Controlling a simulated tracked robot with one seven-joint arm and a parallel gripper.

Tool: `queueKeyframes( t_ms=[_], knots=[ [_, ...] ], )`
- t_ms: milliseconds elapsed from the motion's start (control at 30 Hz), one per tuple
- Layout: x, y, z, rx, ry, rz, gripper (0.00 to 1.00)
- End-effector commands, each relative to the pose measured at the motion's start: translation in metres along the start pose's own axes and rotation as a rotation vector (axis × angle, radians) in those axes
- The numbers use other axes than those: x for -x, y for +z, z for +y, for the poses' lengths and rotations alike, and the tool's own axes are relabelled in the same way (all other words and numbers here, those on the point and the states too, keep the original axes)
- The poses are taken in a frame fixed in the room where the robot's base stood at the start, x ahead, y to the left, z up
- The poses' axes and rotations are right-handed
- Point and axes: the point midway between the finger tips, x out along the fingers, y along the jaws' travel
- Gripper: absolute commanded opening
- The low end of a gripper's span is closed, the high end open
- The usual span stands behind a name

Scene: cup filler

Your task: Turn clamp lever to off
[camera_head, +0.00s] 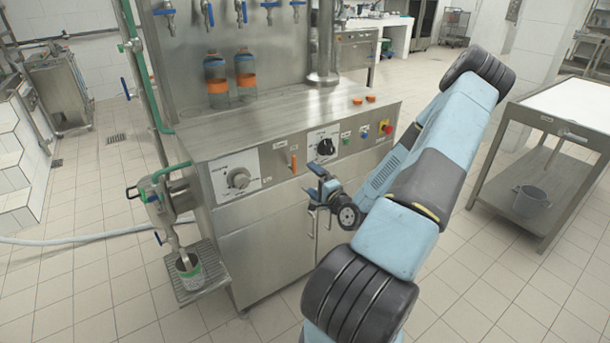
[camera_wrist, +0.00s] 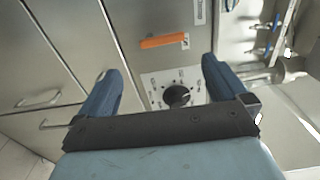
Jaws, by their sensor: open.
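An orange lever (camera_head: 294,163) sits on the front panel of the steel machine; its label is too small to read. In the wrist view the orange lever (camera_wrist: 163,41) lies crosswise, beyond the fingertips. A black rotary knob (camera_head: 326,146) on a white dial plate is beside it. In the wrist view the black knob (camera_wrist: 178,97) shows between my fingers, nearer to the palm edge than the lever. My gripper (camera_head: 315,185) is open and empty in front of the panel, below the lever and the knob. Both fingers (camera_wrist: 161,75) appear apart from the lever.
A grey dial (camera_head: 238,178) is left of the lever, and a red stop button (camera_head: 387,127) is to the right. Two orange-banded bottles (camera_head: 216,82) stand on the machine. A valve with a cup (camera_head: 188,268) below is at the left. A steel table (camera_head: 560,110) stands right.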

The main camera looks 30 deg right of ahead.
Motion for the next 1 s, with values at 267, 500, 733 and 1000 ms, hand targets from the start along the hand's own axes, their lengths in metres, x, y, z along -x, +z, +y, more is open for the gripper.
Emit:
queueKeyframes(
  t_ms=[267, 500, 733, 1000],
  knots=[
    [0.023, -0.001, 0.001, 0.001, 0.001, 0.001, 1.0],
    [0.024, 0.0, 0.001, 0.001, 0.001, 0.0, 1.0],
    [0.024, 0.0, 0.001, 0.0, 0.001, 0.0, 1.0],
    [0.017, 0.005, 0.001, 0.066, 0.055, -0.033, 1.0]
  ],
)
